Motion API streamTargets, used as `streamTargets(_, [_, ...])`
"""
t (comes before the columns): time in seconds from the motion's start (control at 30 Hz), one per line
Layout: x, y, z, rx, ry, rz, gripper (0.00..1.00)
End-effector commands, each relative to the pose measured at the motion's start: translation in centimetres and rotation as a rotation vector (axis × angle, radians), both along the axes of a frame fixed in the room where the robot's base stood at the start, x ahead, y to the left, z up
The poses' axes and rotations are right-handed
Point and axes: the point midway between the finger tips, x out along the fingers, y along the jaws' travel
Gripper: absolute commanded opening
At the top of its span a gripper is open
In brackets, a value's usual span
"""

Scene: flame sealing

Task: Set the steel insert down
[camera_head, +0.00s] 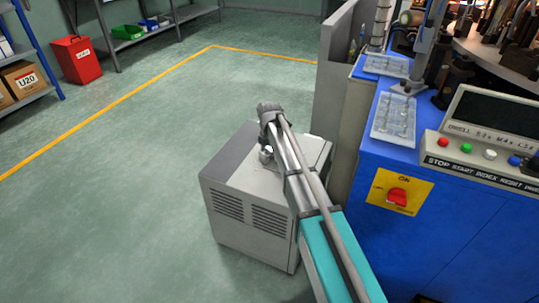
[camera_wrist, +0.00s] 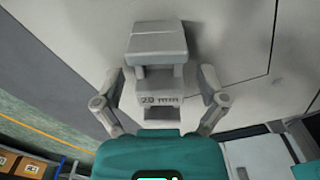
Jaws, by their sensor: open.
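The steel insert (camera_wrist: 157,45) is a pale grey stepped block marked "20 mm". In the wrist view it sits between the two fingers of my gripper (camera_wrist: 160,76), over the light grey top of a cabinet. The fingers are spread, with a gap visible on each side of the insert. In the head view my gripper (camera_head: 266,152) is low over the grey cabinet (camera_head: 250,222). The insert is mostly hidden there by my arm. Its underside is hidden, but it appears to rest on the cabinet top.
The blue machine (camera_head: 425,235) with its button panel (camera_head: 480,160) and red switch (camera_head: 397,196) stands right of the cabinet. A clear tray (camera_head: 394,120) lies on it. A grey upright panel (camera_head: 333,90) stands behind the cabinet. Open floor lies left.

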Motion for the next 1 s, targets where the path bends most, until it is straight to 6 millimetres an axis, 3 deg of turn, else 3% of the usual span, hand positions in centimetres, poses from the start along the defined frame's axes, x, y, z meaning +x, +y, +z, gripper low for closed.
streamTargets(0.07, [0.0,0.0,0.0,0.0,0.0,0.0,0.82])
streamTargets(0.5, [0.0,0.0,-0.01,0.0,0.0,0.0,0.0])
streamTargets(1.0, [0.0,0.0,0.38,0.0,0.0,0.0,0.0])
